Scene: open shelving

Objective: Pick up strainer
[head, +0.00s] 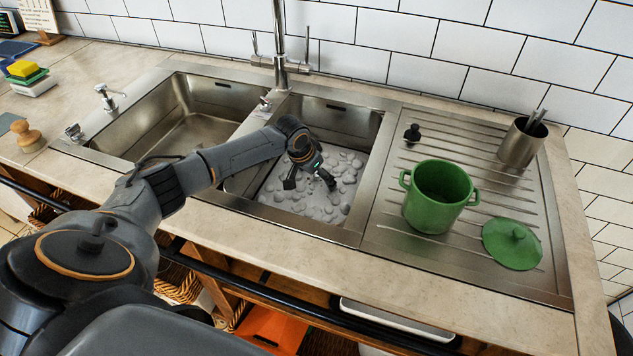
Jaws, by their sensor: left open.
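My left gripper (309,182) reaches down into the right sink basin (362,124), its fingers apart just over or at white foam (320,200). I see nothing between the fingers. No strainer can be clearly made out; the foam and my gripper hide much of the basin floor. A small black knobbed piece (412,134) stands on the ribbed drainboard to the right of the basin; I cannot tell whether it is the strainer. My right gripper is not in view.
A green pot (438,197), its green lid (512,244) and a metal utensil cup (521,143) stand on the drainboard (390,220). The left basin (190,130) looks empty. Taps (281,60) rise behind the basins. A wooden brush (27,135) and sponges (25,72) lie at the left.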

